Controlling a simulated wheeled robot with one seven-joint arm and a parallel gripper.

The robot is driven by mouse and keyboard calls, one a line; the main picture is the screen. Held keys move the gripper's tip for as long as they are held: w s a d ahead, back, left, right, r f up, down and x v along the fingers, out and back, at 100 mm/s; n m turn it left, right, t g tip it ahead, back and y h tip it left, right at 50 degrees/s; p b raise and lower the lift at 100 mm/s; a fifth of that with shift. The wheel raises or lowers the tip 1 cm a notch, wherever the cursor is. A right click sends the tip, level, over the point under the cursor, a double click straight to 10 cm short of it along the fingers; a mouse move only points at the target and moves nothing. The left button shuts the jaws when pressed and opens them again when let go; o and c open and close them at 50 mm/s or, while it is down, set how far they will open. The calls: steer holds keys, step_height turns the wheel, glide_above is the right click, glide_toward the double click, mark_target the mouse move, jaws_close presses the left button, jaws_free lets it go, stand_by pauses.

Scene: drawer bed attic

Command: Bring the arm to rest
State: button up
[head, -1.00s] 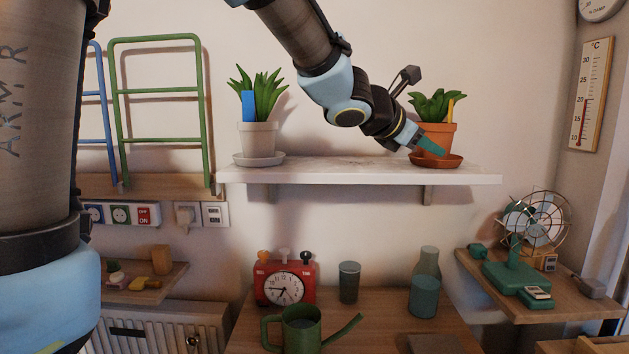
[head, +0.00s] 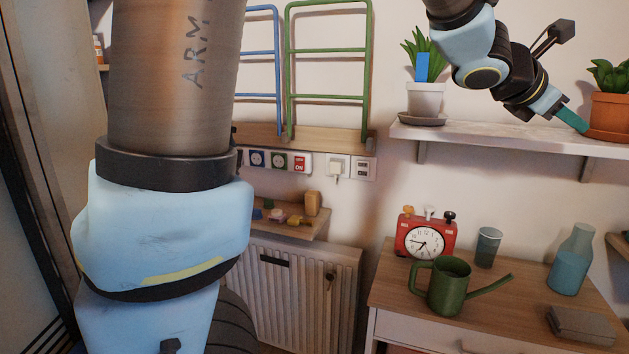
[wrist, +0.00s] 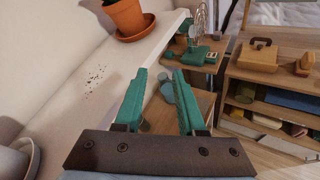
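My gripper (head: 580,124) is at the upper right of the head view, by the wall shelf. Its green fingers overlap the left edge of the terracotta pot's saucer in that view. In the wrist view my gripper (wrist: 161,75) shows two green fingers apart with nothing held between them. The terracotta pot (wrist: 125,16) is beyond and to the left of the fingers there, apart from them. My arm comes in from the top edge of the head view, and another large part of it fills the left.
The wall shelf (head: 478,133) carries a pale potted plant (head: 425,99) and the terracotta pot (head: 609,112). Below, a dresser (head: 390,290) holds a red clock (head: 426,234), a green watering can (head: 447,287), a cup (head: 488,247) and a bottle (head: 570,265). A radiator (head: 300,290) stands left.

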steer(key=w+a+f+m+y, duration=0.3)
steer(key=a+f+m+y, duration=0.15)
steer(key=a+f, duration=0.6)
steer(key=w+a+f+m+y, duration=0.4)
steer(key=a+f, duration=0.3)
steer(key=a, duration=0.6)
steer(key=s+a+f+m+y, duration=0.1)
steer(key=s+a+f+m, duration=0.1)
steer(key=a, duration=0.6)
steer(key=s+a+f+m+g+y, duration=0.1)
steer(key=a+f+m, duration=0.3)
steer(key=a, duration=0.4)
steer(key=s+a+f+m+g+y, duration=0.1)
steer(key=s+a+f+m+y, duration=0.1)
steer(key=a, duration=0.6)
steer(key=shift+s+a+f+m, duration=0.25)
steer(key=shift+s+f+m, duration=0.3)
steer(key=shift+s+f, duration=0.25)
steer(key=shift+w+y, duration=0.1)
steer(key=shift+y, duration=0.15)
